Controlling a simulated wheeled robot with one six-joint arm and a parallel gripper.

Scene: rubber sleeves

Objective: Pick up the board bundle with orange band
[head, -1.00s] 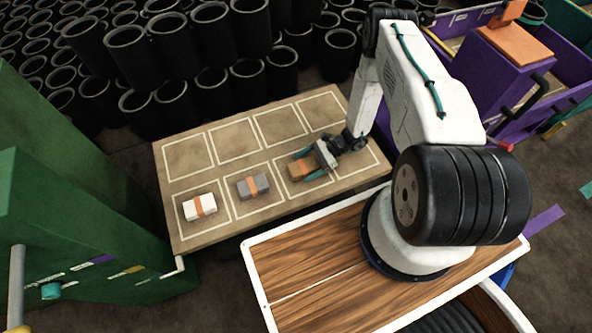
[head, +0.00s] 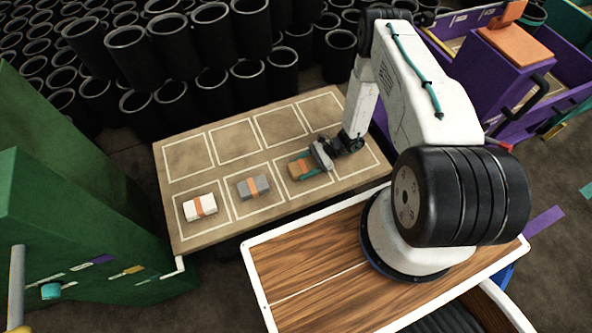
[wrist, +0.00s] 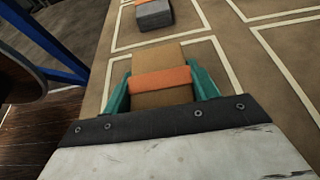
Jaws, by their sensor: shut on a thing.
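The board bundle, tan-brown with an orange band (head: 299,169), lies in a front-row outlined square on the table. In the wrist view the bundle (wrist: 160,57) sits between the two teal fingers of my gripper (wrist: 163,84), one on each side near the band. My gripper (head: 306,167) is shut on it, reaching in from the right. The bundle appears to be at table level; I cannot tell whether it touches the surface. The far finger is partly hidden in the head view.
A grey bundle with an orange band (head: 254,187) and a white bundle with an orange band (head: 200,207) lie in squares to the left. The table's (head: 235,226) back-row squares are empty. Black sleeves (head: 215,100) stand behind it. A green panel (head: 85,235) is at left.

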